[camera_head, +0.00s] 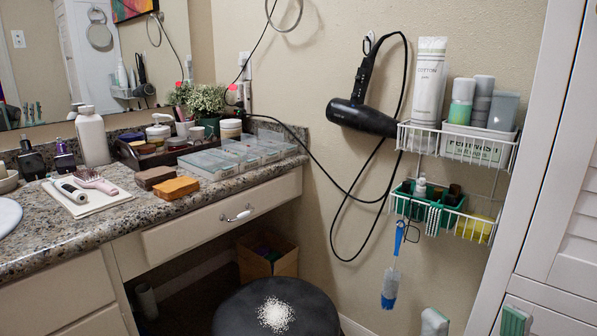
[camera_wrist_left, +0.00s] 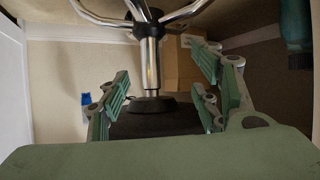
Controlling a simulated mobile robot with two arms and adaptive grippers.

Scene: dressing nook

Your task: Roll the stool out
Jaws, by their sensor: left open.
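The stool's round black seat (camera_head: 238,312) shows at the bottom of the head view, with a speckled white patch on top. It stands by the opening below the counter, and the frame cuts off its near side. In the left wrist view the picture is upside down: the stool's chrome post and legs (camera_wrist_left: 150,62) are at the top, the dark seat below. My left gripper (camera_wrist_left: 155,103) is open, its green fingers apart to either side of the seat; I cannot tell if they touch it. My right gripper (camera_head: 475,322) shows only its two separated fingertips, with nothing visible between them.
The granite counter (camera_head: 150,212) with its drawer (camera_head: 205,222) overhangs the opening at left. A cardboard box (camera_head: 285,264) stands behind the stool. A wire rack (camera_head: 408,138) and a blue brush (camera_head: 391,288) hang on the right wall. A white louvred door (camera_head: 565,215) bounds the right.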

